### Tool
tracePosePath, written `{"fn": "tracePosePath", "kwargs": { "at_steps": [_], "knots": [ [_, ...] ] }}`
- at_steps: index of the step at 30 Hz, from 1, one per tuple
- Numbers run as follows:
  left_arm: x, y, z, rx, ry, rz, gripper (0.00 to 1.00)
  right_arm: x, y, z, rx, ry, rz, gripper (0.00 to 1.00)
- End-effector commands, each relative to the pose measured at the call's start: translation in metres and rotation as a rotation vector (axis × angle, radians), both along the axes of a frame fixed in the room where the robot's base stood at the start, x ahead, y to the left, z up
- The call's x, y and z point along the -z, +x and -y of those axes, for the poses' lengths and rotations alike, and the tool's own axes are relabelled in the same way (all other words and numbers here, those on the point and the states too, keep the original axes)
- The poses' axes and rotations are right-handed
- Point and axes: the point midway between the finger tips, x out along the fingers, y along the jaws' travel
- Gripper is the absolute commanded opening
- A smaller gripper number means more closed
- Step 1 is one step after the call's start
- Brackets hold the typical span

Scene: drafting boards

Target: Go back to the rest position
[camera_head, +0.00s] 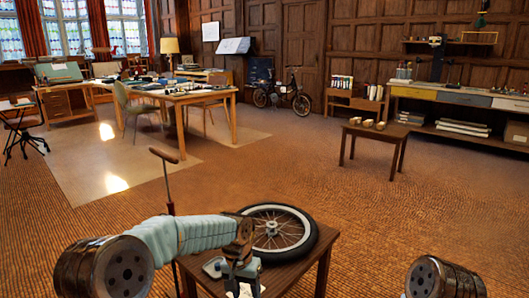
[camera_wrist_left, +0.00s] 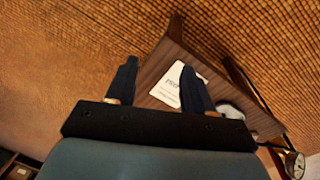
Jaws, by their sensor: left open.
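My left gripper (camera_head: 241,270) hangs at the near-left part of a small dark wooden table in the head view. In the left wrist view its two dark fingers (camera_wrist_left: 159,82) stand apart with nothing held between them. Beyond them lie the wooden tabletop (camera_wrist_left: 177,58), a white printed card (camera_wrist_left: 171,84), partly behind one finger, and the floor. The card also shows, mostly hidden, below the gripper in the head view. My right gripper is out of view; only a round link of my right arm shows at the lower right.
A spoked wheel with a black tyre (camera_head: 309,234) lies on the small table, right of my left gripper. A low table (camera_head: 375,134) with small blocks stands farther right. Carpet between is clear.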

Motion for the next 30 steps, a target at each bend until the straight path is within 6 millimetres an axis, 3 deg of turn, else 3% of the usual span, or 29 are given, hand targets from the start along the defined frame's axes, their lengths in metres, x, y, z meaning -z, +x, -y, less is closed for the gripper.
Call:
{"fn": "tracePosePath", "kwargs": {
  "at_steps": [5,7,9,13,16,20,24,30],
  "knots": [
    [0.081,-0.027,-0.008,-0.042,-0.077,-0.031,0.52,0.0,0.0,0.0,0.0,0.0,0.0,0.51],
    [0.121,-0.049,-0.013,-0.08,-0.119,-0.043,0.52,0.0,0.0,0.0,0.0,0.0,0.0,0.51],
    [0.165,-0.081,-0.02,-0.135,-0.167,-0.056,0.52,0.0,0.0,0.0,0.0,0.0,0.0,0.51],
    [0.227,-0.159,-0.036,-0.279,-0.237,-0.062,0.52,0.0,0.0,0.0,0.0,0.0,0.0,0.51],
    [0.247,-0.208,-0.046,-0.375,-0.255,-0.053,0.52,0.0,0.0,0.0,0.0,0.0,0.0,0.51],
    [0.254,-0.245,-0.055,-0.449,-0.253,-0.04,0.52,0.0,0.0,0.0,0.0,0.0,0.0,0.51],
    [0.254,-0.256,-0.058,-0.47,-0.251,-0.032,0.52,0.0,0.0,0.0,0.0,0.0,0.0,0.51],
    [0.254,-0.255,-0.058,-0.469,-0.252,-0.03,0.52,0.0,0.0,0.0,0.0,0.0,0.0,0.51]
  ]
}}
